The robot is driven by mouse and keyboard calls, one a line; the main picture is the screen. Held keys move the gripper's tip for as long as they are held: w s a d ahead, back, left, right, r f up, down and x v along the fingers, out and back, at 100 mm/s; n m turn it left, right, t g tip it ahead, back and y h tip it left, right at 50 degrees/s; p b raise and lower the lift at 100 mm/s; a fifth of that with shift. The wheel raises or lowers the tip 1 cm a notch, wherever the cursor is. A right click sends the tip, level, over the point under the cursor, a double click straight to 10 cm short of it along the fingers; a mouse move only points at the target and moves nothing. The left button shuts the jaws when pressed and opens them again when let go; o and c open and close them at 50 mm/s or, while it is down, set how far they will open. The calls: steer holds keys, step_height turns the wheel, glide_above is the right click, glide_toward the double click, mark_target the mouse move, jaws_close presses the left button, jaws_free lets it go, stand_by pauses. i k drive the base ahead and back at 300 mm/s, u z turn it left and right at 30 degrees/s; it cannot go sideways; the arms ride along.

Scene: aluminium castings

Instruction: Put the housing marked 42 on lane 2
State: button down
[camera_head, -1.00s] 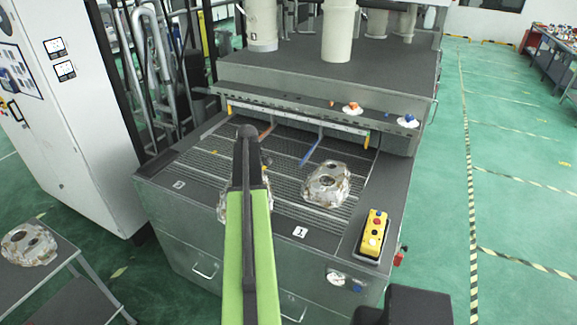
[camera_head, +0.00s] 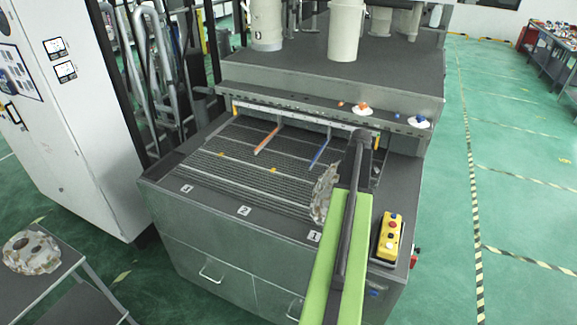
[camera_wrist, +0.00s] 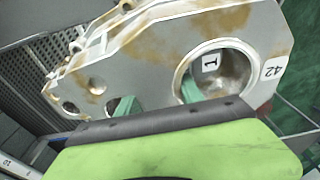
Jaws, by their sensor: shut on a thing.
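The grey, brown-stained housing marked 42 (camera_wrist: 215,35) fills the upper wrist view, its number beside a large round bore. My gripper (camera_wrist: 156,100) is shut on it; green finger parts show in two of its openings. A label 1 shows through the bore. In the head view, a casting (camera_head: 322,193) shows left of my arm above the lane 1 end, mostly hidden; I cannot tell whether it is the held one or another. The lane 2 label (camera_head: 244,211) is in sight, and lane 2 is bare. The lane 1 label (camera_head: 315,236) is right of it.
Another casting (camera_head: 32,251) lies on a low stand at left. A yellow button box (camera_head: 390,238) sits on the right front ledge. Orange (camera_head: 268,140) and blue (camera_head: 320,152) bars project over the slatted bed. A white cabinet (camera_head: 70,110) stands at left.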

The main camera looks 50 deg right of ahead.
mark_target(276, 169)
steer(key=u, duration=0.05)
steer(key=i, duration=1)
steer(key=z, duration=0.05)
